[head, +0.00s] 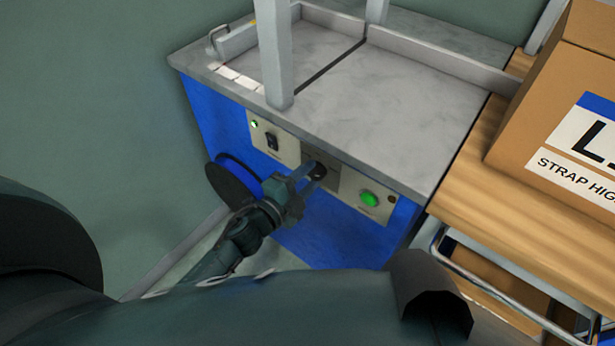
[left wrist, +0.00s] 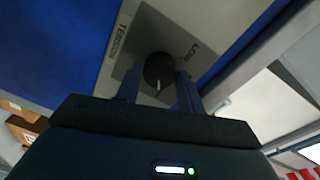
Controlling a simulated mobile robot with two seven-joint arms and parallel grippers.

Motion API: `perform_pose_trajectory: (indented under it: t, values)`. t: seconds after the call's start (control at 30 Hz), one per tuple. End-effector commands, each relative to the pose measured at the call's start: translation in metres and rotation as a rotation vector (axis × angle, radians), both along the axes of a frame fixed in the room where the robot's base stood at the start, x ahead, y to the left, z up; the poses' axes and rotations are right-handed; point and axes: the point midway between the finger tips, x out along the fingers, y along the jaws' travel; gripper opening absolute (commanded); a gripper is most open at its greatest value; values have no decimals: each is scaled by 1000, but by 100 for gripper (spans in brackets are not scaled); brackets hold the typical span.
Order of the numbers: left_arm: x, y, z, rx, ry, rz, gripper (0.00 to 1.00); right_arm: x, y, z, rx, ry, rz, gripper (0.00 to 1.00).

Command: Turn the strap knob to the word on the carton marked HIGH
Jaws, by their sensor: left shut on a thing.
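The strap knob (head: 320,171) is a dark round knob on the pale control panel (head: 346,188) at the front of the blue machine. My left gripper (head: 309,180) is shut on it. In the left wrist view the knob (left wrist: 159,69) sits between my left gripper's two fingers (left wrist: 158,82), its white pointer line toward the bottom of the picture. Small panel lettering is beside it; one word looks like LOW, and other words are unclear. The carton (head: 565,110) at the right has a label (head: 580,178) reading STRAP HIGH. My right gripper is not in view.
A green lit button (head: 369,198) is right of the knob, and a black switch (head: 272,140) is left of it. The grey machine top (head: 410,100) overhangs the panel. A wooden bench (head: 505,205) with a metal frame stands close at the right.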

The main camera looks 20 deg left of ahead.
Motion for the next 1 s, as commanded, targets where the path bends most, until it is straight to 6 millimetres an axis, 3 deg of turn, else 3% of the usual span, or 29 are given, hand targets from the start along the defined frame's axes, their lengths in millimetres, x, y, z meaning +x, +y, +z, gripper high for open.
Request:
perform_pose_trajectory:
  t: [0.1,0.13,0.37,0.73,1.0]
  values:
    - [-1,0,-1,4,0,-1,15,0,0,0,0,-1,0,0]
    - [-1,0,-1,4,0,-1,40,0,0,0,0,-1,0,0]
    - [0,0,-1,2,0,0,58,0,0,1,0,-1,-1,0]
    - [-8,3,0,1,1,1,60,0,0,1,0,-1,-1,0]
    - [-58,23,2,2,5,-1,60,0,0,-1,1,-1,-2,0]
